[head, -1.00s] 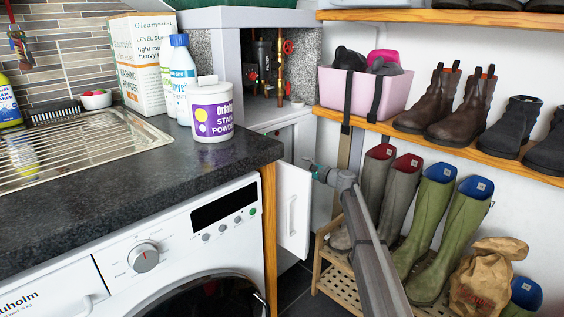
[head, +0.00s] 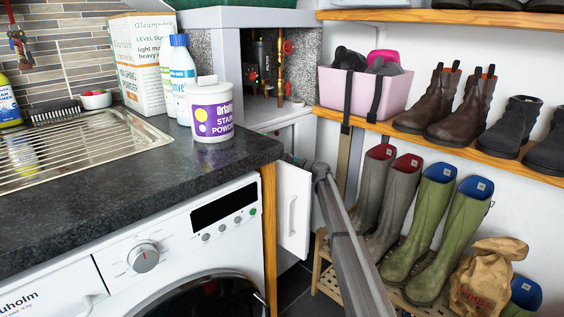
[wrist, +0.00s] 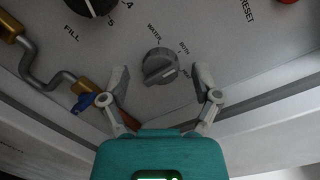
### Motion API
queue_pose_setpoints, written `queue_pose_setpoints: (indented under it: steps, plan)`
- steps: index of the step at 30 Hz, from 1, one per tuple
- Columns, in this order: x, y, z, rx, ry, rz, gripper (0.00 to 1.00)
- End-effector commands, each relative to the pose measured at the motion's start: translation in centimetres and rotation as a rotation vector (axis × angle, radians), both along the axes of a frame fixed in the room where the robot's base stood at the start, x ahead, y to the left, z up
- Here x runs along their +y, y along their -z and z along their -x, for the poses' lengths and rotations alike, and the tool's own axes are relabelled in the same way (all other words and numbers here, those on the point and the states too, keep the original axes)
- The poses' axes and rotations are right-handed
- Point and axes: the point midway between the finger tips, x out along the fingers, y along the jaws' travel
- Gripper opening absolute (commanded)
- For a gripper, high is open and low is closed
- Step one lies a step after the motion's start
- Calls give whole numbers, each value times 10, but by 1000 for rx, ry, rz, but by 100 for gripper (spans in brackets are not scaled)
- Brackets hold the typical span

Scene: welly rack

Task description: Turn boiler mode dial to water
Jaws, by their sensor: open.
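The boiler mode dial (wrist: 159,68) is a grey knob on a pale panel in the wrist view. Labels WATER and BOTH and a third, hard-to-read label curve around its top and right. Its raised grip bar lies slanted, its right end toward the third label. My gripper (wrist: 162,84) is open, with one finger on the left and one on the right of the dial. I see no clear contact between fingers and dial. In the head view the dial and my gripper are hidden behind the worktop and cupboard door.
The white cupboard door (head: 293,212) stands open beside my arm. Boots (head: 419,222) stand on the rack to its right.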

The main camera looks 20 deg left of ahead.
Motion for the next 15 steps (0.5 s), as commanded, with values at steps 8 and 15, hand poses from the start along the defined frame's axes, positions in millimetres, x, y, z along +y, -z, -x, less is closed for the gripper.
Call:
queue_pose_setpoints:
  steps: [8, 15]
  plan:
    - [0, 0, 0, 0, 0, 0, 64]
    - [0, 0, 0, 0, -1, -1, 19]
